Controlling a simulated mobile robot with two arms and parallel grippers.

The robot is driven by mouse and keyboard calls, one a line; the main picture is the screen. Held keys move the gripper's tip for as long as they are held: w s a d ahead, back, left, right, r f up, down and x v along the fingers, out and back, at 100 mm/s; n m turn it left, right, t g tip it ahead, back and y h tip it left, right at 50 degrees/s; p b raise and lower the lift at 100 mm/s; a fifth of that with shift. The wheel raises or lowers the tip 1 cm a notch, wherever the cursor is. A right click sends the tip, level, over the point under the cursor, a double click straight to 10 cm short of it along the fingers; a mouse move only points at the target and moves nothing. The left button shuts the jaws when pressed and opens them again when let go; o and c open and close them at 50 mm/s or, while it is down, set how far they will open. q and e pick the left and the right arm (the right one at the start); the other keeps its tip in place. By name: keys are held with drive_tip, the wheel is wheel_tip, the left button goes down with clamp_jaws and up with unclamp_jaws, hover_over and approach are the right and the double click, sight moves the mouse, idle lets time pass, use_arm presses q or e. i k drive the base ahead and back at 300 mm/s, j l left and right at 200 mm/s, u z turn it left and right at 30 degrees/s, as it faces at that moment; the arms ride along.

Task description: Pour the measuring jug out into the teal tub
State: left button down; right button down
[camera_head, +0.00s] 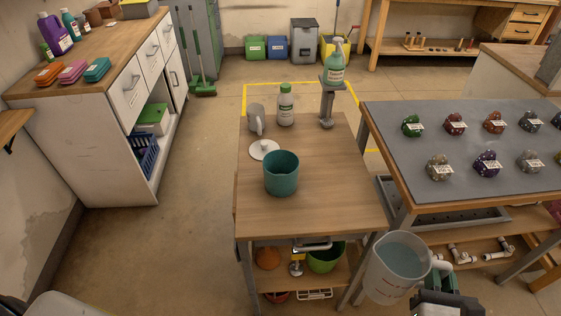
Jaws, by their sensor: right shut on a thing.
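The measuring jug (390,272) is translucent with red marks and holds pale bluish liquid. It is upright, in front of the wooden table's right front corner, at the lower right of the head view. My right gripper (440,283) is shut on the jug, at its handle side; the fingertips are partly hidden. The teal tub (281,174) stands upright on the wooden table, left of and beyond the jug, well apart from it. Its inside looks dark and I cannot make out any contents. My left gripper is not in view.
The wooden table (325,190) also bears a white lid (264,150), a grey mug (256,119) and a white bottle with a green cap (285,104). A green spray bottle (334,65) stands on a post behind. A grey-topped bench (400,122) with several labelled clusters adjoins right.

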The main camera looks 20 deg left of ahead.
sight(280, 167)
drive_tip(key=j+u, duration=0.15)
drive_tip(key=j, duration=0.25)
drive_tip(key=i+j+u, duration=0.1)
drive_tip(key=j, duration=0.3)
drive_tip(key=i+j+u, duration=0.15)
drive_tip(key=j, duration=0.25)
